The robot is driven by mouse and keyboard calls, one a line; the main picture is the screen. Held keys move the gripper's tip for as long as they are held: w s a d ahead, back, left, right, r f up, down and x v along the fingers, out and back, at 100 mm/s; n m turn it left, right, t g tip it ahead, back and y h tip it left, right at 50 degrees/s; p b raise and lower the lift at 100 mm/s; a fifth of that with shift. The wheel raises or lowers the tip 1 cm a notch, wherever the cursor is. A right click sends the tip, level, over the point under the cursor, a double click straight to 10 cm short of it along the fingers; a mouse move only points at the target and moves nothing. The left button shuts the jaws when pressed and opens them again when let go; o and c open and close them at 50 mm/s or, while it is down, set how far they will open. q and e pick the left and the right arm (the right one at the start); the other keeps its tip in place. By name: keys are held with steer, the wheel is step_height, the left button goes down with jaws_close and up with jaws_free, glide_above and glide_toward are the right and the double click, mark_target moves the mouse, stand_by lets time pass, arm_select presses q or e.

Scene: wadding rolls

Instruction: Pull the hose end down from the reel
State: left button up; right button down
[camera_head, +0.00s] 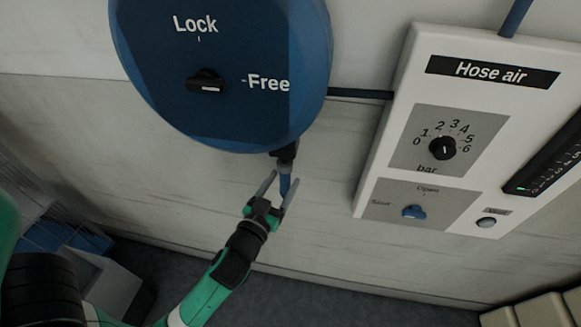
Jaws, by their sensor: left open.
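The blue hose reel (225,110) hangs on the wall at the top of the head view. Its black knob (205,83) sits between the Lock and Free labels, with its pale mark towards Free. A short blue hose end (285,184) hangs below a black outlet (285,153) at the reel's underside. My left gripper (279,185) is open, with its two fingers on either side of the hose end. I cannot tell whether they touch it. My right gripper is not in view.
A white Hose air panel (385,187) is on the wall to the right, with a bar dial (442,146) and a blue valve handle (413,212). A dark pipe (360,93) joins it to the reel. Grey boxes (105,285) stand at lower left. The wall below the reel is clear.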

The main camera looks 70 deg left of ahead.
arm_select(q)
steer(key=x, duration=0.5)
steer(key=shift+c, duration=0.2)
jaws_close()
stand_by(1.1)
